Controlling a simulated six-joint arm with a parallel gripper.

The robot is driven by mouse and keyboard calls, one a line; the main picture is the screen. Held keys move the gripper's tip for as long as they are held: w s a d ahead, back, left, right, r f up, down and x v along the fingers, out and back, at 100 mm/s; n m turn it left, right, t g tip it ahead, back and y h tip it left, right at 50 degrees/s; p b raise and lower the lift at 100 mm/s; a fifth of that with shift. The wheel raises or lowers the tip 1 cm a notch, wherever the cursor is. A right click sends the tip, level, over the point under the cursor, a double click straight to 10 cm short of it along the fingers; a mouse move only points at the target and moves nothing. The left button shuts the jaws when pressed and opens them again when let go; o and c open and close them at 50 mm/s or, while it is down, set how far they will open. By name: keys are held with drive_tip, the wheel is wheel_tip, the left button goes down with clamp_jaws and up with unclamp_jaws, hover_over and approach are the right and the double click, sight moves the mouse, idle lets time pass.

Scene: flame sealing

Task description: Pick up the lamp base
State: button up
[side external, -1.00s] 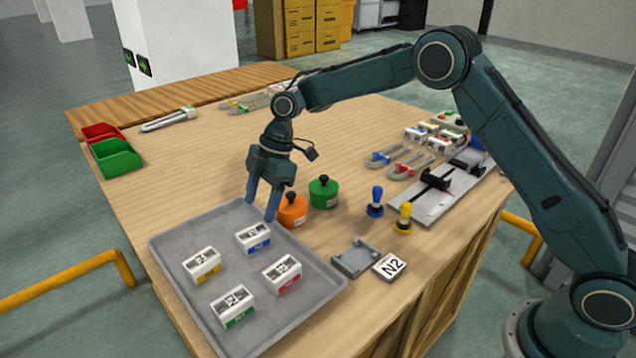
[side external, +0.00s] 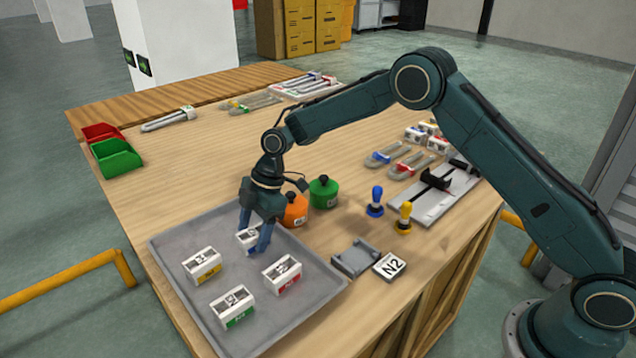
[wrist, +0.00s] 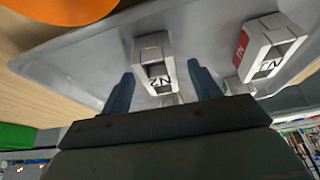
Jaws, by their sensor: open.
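Several white block-shaped pieces with coloured bands, which I take for the lamp bases, stand on the grey tray (side external: 290,325). They are the blue-banded one (side external: 246,240), the yellow-banded one (side external: 202,265), the red-banded one (side external: 283,273) and the green-banded one (side external: 233,307). My gripper (side external: 256,230) points down over the blue-banded one and partly hides it. In the wrist view, its open fingers (wrist: 161,80) lie either side of a white piece (wrist: 153,60), apart from it. The red-banded one also shows there (wrist: 270,45), to the right.
An orange pot (side external: 295,210) and a green pot (side external: 323,193) stand close behind my gripper. A grey fixture (side external: 355,258) and an N2 plate (side external: 389,266) lie right of the tray. Blue (side external: 375,203) and yellow (side external: 404,218) stamps stand nearby.

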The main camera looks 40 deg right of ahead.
sight(255, 232)
drive_tip(key=shift+a+f, duration=0.15)
drive_tip(key=shift+f, duration=0.2)
drive_tip(key=c, duration=1.1)
drive_tip(key=shift+r, duration=0.15)
wheel_tip(255, 232, up, 20)
drive_tip(key=shift+f, duration=0.15)
idle(0.4)
drive_tip(key=shift+s+f, duration=0.1)
idle(0.6)
